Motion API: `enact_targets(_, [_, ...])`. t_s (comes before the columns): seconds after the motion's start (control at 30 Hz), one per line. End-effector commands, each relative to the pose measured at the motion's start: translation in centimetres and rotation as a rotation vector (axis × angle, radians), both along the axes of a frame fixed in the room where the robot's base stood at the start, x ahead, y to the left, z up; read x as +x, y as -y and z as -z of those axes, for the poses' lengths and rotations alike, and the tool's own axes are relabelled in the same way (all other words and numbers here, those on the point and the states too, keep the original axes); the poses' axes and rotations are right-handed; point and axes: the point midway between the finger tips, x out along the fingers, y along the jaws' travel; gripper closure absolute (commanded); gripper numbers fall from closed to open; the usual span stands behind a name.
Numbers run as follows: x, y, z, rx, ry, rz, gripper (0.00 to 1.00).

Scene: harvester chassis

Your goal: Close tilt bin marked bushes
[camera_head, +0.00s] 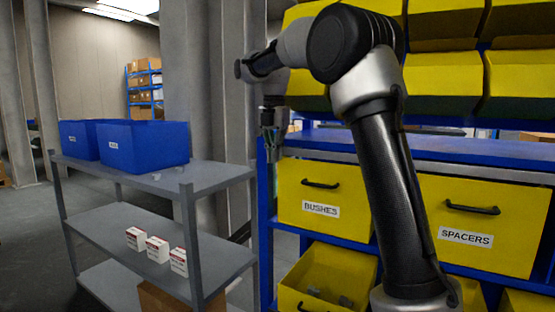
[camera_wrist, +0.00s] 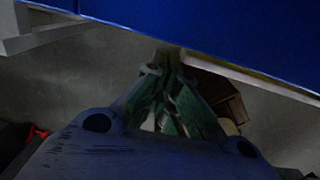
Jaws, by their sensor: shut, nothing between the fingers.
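The yellow tilt bin marked BUSHES (camera_head: 345,206) is at the left end of the blue rack. It has a dark handle near its top edge, and its front stands about upright, much like the bin marked SPACERS beside it. My gripper (camera_head: 272,150) hangs downward just left of the BUSHES bin, near the rack's left post, and does not appear to touch the bin. In the wrist view, my gripper (camera_wrist: 170,65) shows green fingers brought together with nothing held. The BUSHES bin cannot be made out in the wrist view.
The SPACERS bin (camera_head: 490,245) is to the right, partly behind my arm. A lower yellow bin (camera_head: 330,268) is tilted open with grey parts inside. A grey shelf cart (camera_head: 205,177) with blue crates (camera_head: 145,147) stands left. A blue surface (camera_wrist: 225,30) crosses the wrist view.

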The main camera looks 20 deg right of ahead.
Motion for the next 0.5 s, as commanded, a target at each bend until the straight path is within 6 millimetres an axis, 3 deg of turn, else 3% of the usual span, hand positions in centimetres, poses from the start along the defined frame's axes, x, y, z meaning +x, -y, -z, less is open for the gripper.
enact_targets(0.17, [-0.7,-0.9,0.2,0.001,0.001,-0.002,1.0])
enact_targets(0.5, [-4.9,-6.1,2.6,-0.045,0.032,-0.008,1.0])
